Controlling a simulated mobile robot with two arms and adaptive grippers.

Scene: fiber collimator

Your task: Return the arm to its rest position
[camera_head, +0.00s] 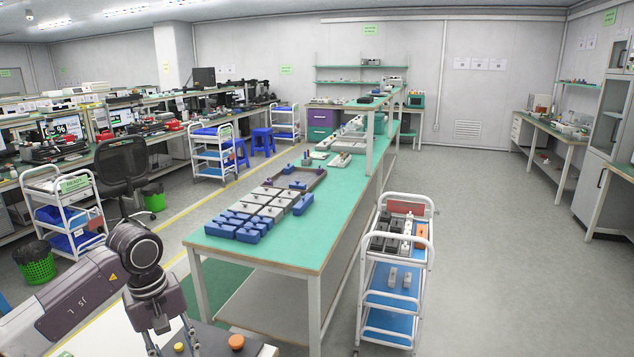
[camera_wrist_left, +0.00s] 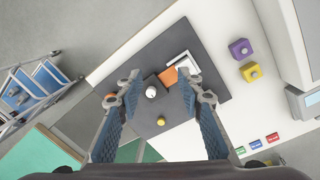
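My left arm (camera_head: 85,290) comes in from the lower left of the head view, with its gripper pointing down over a white table. In the left wrist view my left gripper (camera_wrist_left: 157,86) is open, its two fingers spread apart with nothing seen gripped. Below, between the fingertips, a dark block with a pale round top (camera_wrist_left: 151,91) sits on a dark mat (camera_wrist_left: 140,60). An orange piece (camera_wrist_left: 168,76) and a pale square frame (camera_wrist_left: 184,63) lie beside it. A yellow knob (camera_wrist_left: 161,121) is nearer the wrist. My right gripper is in neither view.
A white table (camera_wrist_left: 110,62) carries the mat, a purple block (camera_wrist_left: 240,48), a yellow block (camera_wrist_left: 250,71) and grey equipment (camera_wrist_left: 303,100). A green-topped bench (camera_head: 290,245) with blue and grey blocks stands ahead. A white cart (camera_head: 390,270) is at its right; open floor (camera_head: 500,240) lies beyond.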

